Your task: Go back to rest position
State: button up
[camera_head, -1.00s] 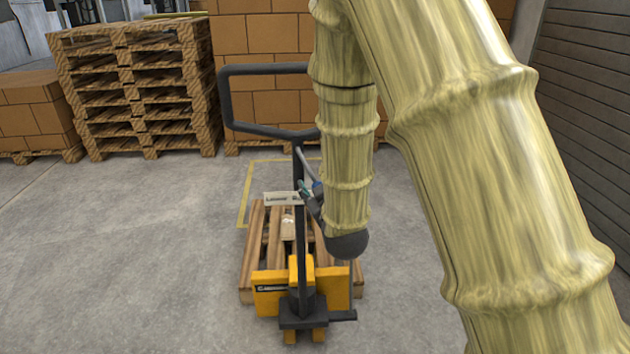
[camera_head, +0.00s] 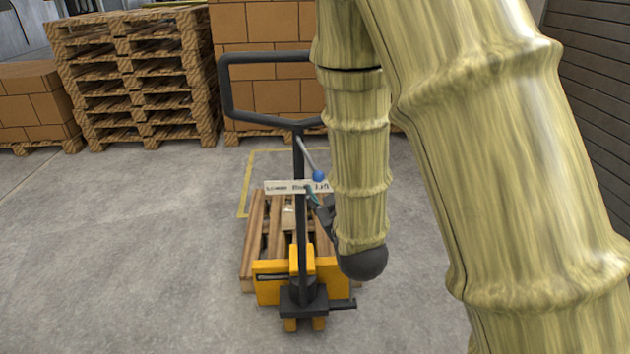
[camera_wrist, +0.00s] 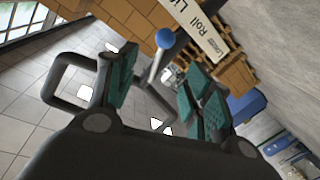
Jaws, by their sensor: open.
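My gripper (camera_head: 316,202) shows in part beside the dark upright post of the yellow and black pallet jack (camera_head: 268,268), below my arm. In the wrist view my gripper (camera_wrist: 162,88) has its green-padded fingers spread apart, with nothing held between them. A lever with a blue knob (camera_head: 319,176) stands just above the fingertips. The knob (camera_wrist: 165,38) also shows in the wrist view, beyond the gap between the fingers, apart from them. A white sign plate (camera_head: 285,187) with lettering lies behind the post. It also shows in the wrist view (camera_wrist: 200,28).
A wooden pallet (camera_head: 252,235) lies behind the jack, with a small box on it. The jack's black loop handle (camera_head: 223,90) rises beside my arm. Stacked pallets (camera_head: 140,85) and brown cartons (camera_head: 275,55) stand behind. The floor (camera_head: 130,250) at left is clear.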

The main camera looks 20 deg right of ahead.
jog(key=s+f+m+g, duration=0.1)
jog(key=s+f+g, duration=0.4)
jog(key=f, duration=0.7)
jog(key=s+a+f+m+g+y, duration=0.1)
jog(key=s+f+g, duration=0.1)
jog(key=s+f, duration=0.75)
jog(key=s+f+m+g, duration=0.1)
jog(key=s+f+g, duration=0.25)
jog(key=f, duration=1.05)
jog(key=s+a+f+m+g+y, duration=0.1)
jog(key=s+f+g, duration=0.3)
jog(key=s, duration=0.5)
jog(key=s+a+f+g, duration=0.1)
jog(key=s+f+g, duration=0.2)
jog(key=s+f, duration=0.5)
notch_tip(320, 180, up, 14)
jog(key=p, duration=1.2)
jog(key=shift+s+d+t+p, duration=0.15)
jog(key=shift+s+t+p, duration=0.2)
jog(key=shift+s, duration=0.05)
